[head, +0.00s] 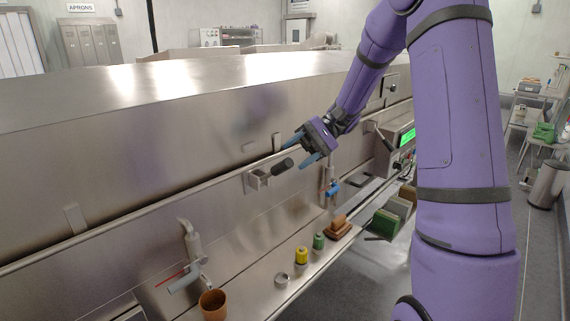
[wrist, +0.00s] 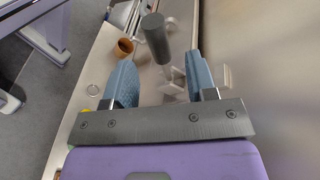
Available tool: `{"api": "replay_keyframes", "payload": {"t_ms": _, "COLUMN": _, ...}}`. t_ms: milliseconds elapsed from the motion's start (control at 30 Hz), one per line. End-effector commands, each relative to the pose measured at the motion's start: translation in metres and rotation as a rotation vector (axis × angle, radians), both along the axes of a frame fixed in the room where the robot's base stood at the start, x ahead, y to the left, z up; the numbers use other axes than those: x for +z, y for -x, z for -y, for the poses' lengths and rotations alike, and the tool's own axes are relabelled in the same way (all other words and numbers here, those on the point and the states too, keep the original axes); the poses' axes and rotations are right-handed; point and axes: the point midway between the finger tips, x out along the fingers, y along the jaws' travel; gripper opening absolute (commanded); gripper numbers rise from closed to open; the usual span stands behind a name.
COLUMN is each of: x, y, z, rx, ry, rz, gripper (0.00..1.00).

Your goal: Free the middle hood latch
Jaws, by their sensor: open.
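The middle hood latch shows as a steel bracket with a dark cylindrical grip (head: 282,167) on the front of the steel hood in the head view. My gripper (head: 294,155) is open, with its two blue fingers just above and right of the grip, pointing left. In the wrist view the dark grip (wrist: 157,40) stands up near the fingertips and appears between the two fingers of my gripper (wrist: 162,60). I see no contact, and how deep the grip lies between the fingers is hard to tell. The bracket (wrist: 174,84) also lies between the fingers in that view.
A lower ledge holds a brown cup (head: 212,305), a yellow-topped jar (head: 301,256), a green jar (head: 319,241) and a brown brush (head: 340,228). A pipe valve with a red lever (head: 172,276) is at lower left. A control box with a green screen (head: 407,138) is right of my gripper.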

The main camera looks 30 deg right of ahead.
Motion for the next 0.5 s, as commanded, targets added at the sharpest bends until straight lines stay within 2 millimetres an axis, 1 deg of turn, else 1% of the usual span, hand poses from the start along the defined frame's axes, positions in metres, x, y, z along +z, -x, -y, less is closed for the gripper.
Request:
{"api": "replay_keyframes", "payload": {"t_ms": 33, "x": 0.002, "y": -0.002, "z": 0.008, "rx": -0.003, "ry": 0.000, "rz": 0.000, "gripper": 0.52}}
{"api": "replay_keyframes", "payload": {"t_ms": 100, "x": 0.005, "y": -0.005, "z": 0.017, "rx": -0.002, "ry": 0.001, "rz": 0.000, "gripper": 0.52}}
{"api": "replay_keyframes", "payload": {"t_ms": 200, "x": 0.008, "y": -0.007, "z": 0.025, "rx": 0.000, "ry": 0.000, "rz": 0.000, "gripper": 0.52}}
{"api": "replay_keyframes", "payload": {"t_ms": 333, "x": 0.010, "y": -0.008, "z": 0.031, "rx": -0.001, "ry": 0.001, "rz": 0.000, "gripper": 0.52}}
{"api": "replay_keyframes", "payload": {"t_ms": 500, "x": 0.010, "y": -0.008, "z": 0.031, "rx": 0.000, "ry": 0.000, "rz": 0.000, "gripper": 0.52}}
